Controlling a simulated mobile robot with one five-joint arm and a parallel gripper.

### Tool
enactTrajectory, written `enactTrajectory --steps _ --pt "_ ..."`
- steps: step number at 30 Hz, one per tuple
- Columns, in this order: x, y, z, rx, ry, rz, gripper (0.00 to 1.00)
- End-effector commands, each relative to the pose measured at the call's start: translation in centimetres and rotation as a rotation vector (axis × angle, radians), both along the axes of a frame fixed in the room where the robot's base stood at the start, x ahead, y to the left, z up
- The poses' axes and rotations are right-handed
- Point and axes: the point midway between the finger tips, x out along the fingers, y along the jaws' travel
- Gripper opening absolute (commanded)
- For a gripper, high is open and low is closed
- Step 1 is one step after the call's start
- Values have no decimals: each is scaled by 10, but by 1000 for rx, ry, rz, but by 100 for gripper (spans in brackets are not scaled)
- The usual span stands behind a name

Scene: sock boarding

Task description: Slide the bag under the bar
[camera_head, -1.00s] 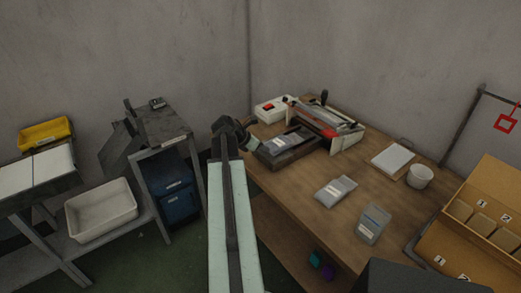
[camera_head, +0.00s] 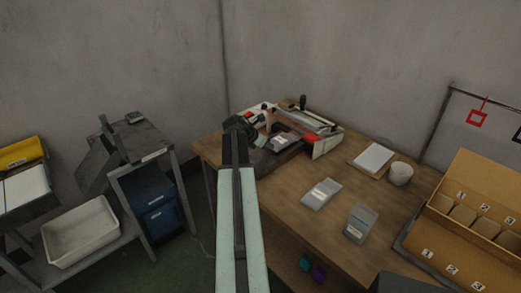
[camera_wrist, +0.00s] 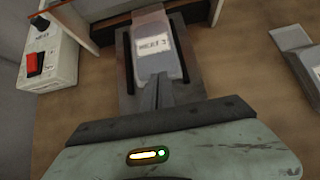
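The clear bag (camera_wrist: 157,55) with a white label lies on a dark tray (camera_wrist: 121,100) in front of the sealer. In the wrist view the bag's far end points toward the sealer. My gripper (camera_wrist: 162,80) has its fingers together at the bag's near edge, low over the tray. I cannot tell whether the bag's edge is between them. In the head view my gripper (camera_head: 245,127) is left of the bag.
A white box with a red switch (camera_wrist: 35,62) stands left of the tray. A cardboard sorter (camera_head: 475,225) stands at far right.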

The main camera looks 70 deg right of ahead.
Motion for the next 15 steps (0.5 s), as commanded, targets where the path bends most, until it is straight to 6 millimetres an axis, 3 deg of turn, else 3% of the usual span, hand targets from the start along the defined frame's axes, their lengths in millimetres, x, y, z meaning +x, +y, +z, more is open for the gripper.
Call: enactTrajectory --steps 4,15 --pt "1 -9 0 0 -1 8 0" --pt "6 -6 0 -1 -1 16 0"
